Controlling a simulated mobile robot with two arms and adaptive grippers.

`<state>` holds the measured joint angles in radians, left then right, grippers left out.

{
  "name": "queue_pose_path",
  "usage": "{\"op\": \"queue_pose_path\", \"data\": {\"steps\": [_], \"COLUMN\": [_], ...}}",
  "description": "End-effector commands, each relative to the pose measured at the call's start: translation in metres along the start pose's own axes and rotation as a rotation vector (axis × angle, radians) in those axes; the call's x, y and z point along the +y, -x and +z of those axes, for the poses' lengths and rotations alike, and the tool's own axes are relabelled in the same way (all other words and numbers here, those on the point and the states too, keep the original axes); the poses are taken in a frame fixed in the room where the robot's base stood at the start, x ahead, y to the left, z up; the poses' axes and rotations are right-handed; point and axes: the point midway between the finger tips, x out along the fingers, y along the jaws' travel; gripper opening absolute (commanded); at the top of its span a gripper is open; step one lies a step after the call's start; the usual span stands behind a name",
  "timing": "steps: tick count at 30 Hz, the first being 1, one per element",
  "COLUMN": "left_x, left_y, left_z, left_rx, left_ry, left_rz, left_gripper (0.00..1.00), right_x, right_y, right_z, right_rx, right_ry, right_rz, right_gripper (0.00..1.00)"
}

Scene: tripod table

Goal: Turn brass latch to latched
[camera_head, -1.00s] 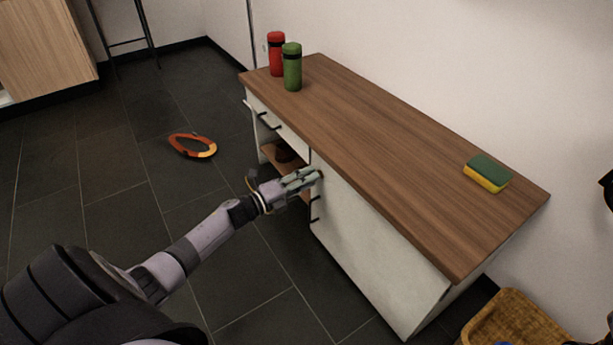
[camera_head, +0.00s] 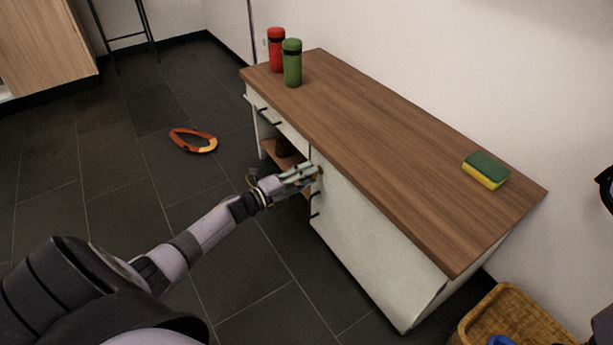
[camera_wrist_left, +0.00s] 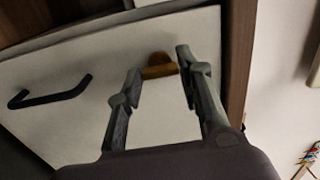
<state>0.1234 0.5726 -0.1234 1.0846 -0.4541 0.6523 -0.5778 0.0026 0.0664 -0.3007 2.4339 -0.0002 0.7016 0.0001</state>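The brass latch (camera_wrist_left: 158,70) is on the upper part of the white cabinet door (camera_wrist_left: 150,120), a short bar with a round base behind it. In the head view the latch (camera_head: 320,172) is small and mostly hidden by my fingertips. My left gripper (camera_head: 305,172) is at the door's upper edge, just under the tabletop. In the left wrist view its two fingers (camera_wrist_left: 159,64) stand apart, one at each end of the bar. The gripper looks open; firm contact with the bar cannot be told. My right gripper is not in view.
The wooden tabletop (camera_head: 385,140) overhangs the door. A black handle (camera_wrist_left: 50,92) is on the door beside the latch. Red (camera_head: 276,50) and green (camera_head: 292,64) canisters and a sponge (camera_head: 485,170) stand on top. An orange ring-shaped thing (camera_head: 193,141) lies on the floor; a wicker basket (camera_head: 500,312) is at lower right.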

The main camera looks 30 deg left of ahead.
Motion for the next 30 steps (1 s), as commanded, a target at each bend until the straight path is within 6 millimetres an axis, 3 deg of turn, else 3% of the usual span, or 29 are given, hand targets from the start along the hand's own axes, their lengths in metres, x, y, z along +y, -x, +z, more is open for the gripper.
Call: {"op": "queue_pose_path", "data": {"steps": [8,19,23,30], "left_x": [0.000,0.001,0.001,0.002], "left_y": [0.000,0.004,0.020,0.070], "left_z": [0.000,-0.001,-0.001,-0.001], "left_rx": [0.000,0.001,0.001,0.001], "left_ry": [-0.001,-0.002,-0.002,-0.002], "left_rz": [0.000,0.001,0.003,0.005], "left_gripper": [0.53,0.53,0.53,0.53], "right_x": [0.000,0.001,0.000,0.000], "right_y": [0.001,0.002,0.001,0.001], "right_z": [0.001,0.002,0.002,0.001], "right_rx": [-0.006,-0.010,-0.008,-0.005], "right_ry": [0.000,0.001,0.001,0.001], "right_rz": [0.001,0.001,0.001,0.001], "right_gripper": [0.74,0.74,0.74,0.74]}}
